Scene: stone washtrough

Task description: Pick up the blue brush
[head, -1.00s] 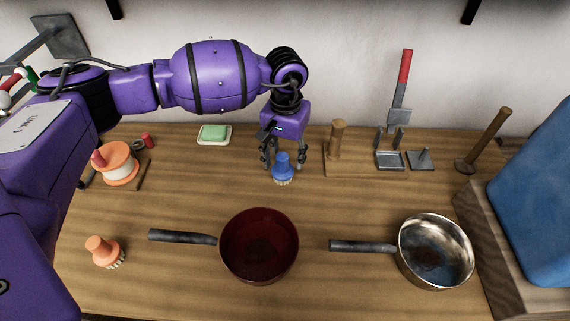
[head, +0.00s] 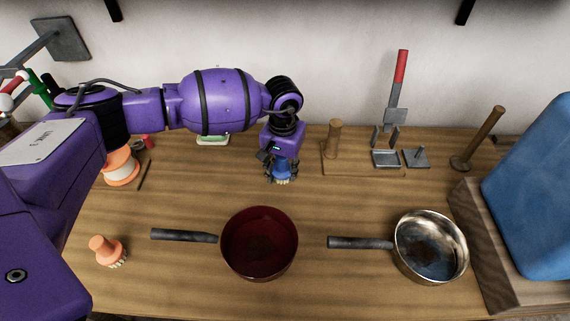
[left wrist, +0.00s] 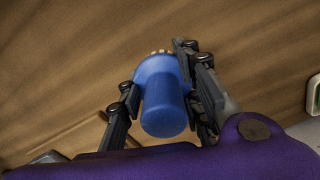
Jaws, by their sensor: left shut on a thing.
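The blue brush (head: 281,174) stands on the wooden counter near the back, bristles down, partly hidden by my left gripper. My left gripper (head: 281,167) is shut on it from above. In the left wrist view, the blue brush (left wrist: 164,100) sits between the fingers of my left gripper (left wrist: 160,88), one on each side, with a few pale bristles showing at its top edge. Whether the bristles touch the counter is hard to tell. My right gripper is not in view.
A dark red pan (head: 259,244) and a steel pan (head: 431,247) stand in front. An orange brush (head: 107,250) is at the front left. A green soap on a dish (head: 212,140) is behind my arm. A wooden peg stand (head: 334,140) is close to the right of the gripper.

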